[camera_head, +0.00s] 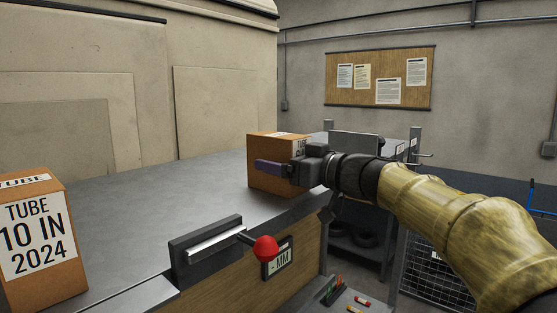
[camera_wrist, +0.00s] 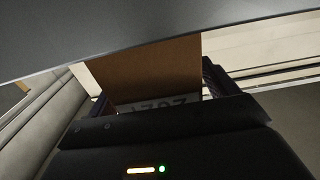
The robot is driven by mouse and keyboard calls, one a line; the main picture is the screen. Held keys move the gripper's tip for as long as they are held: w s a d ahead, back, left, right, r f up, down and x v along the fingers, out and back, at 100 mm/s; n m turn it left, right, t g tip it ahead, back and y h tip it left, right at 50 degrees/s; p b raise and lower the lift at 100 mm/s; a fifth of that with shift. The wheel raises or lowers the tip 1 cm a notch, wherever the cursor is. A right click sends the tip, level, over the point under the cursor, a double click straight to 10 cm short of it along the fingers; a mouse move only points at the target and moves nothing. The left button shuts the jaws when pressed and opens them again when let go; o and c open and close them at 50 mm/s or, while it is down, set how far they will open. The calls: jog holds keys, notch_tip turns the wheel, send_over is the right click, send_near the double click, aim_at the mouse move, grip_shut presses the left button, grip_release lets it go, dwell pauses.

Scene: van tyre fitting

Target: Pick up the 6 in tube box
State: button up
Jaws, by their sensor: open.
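A brown cardboard tube box (camera_head: 262,143) stands upright at the far end of the grey counter. Its size label is mostly hidden by my gripper, so I cannot read the inches. My gripper (camera_head: 275,168) is at this box, with one purple finger across its near side; the other finger is hidden in the head view. In the wrist view, the brown box (camera_wrist: 150,75) shows between the two fingers of my gripper (camera_wrist: 155,85), which are open. Part of a white label with upside-down digits shows low on it.
Another box (camera_head: 40,240), marked TUBE 10 IN 2024, stands at the left front of the counter (camera_head: 150,215). A lever with a red knob (camera_head: 265,248) sticks out at the counter's front edge. The counter between the boxes is clear. A wire mesh cage (camera_head: 435,270) stands at lower right.

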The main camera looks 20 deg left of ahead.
aim_at(285, 135)
jog(key=shift+c, duration=0.4)
jog(key=c, duration=1.1)
jog(key=shift+c, duration=0.2)
notch_tip(285, 135, up, 10)
jog(key=shift+r+p, duration=0.1)
jog(key=shift+p, duration=0.35)
